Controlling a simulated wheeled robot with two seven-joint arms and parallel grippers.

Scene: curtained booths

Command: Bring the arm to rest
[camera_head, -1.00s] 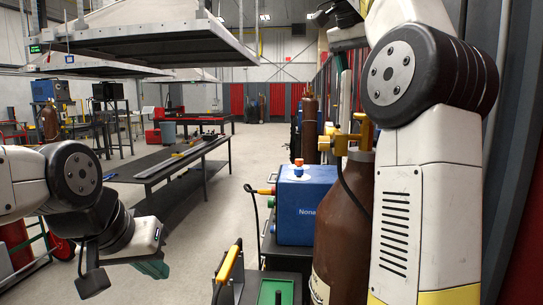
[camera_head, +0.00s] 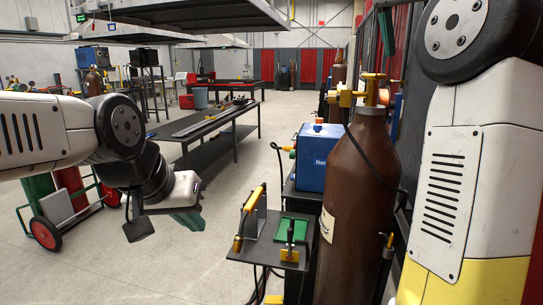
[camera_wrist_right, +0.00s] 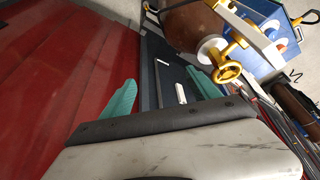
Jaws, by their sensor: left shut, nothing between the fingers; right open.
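My left arm reaches in from the left in the head view, with its left gripper (camera_head: 188,218) low over open floor. Its teal fingers are shut with nothing in them. My right arm stands upright at the right edge of the head view. Part of a teal finger of the right gripper (camera_head: 387,30) shows at the top. In the right wrist view the right gripper (camera_wrist_right: 160,92) has its two teal fingers spread wide apart, with nothing between them.
A brown gas cylinder (camera_head: 352,210) with a yellow valve stands close to my right arm. Beside it are a blue box (camera_head: 316,160) and a small dark stand (camera_head: 262,253). Red curtain (camera_wrist_right: 60,70) fills the wrist view's left.

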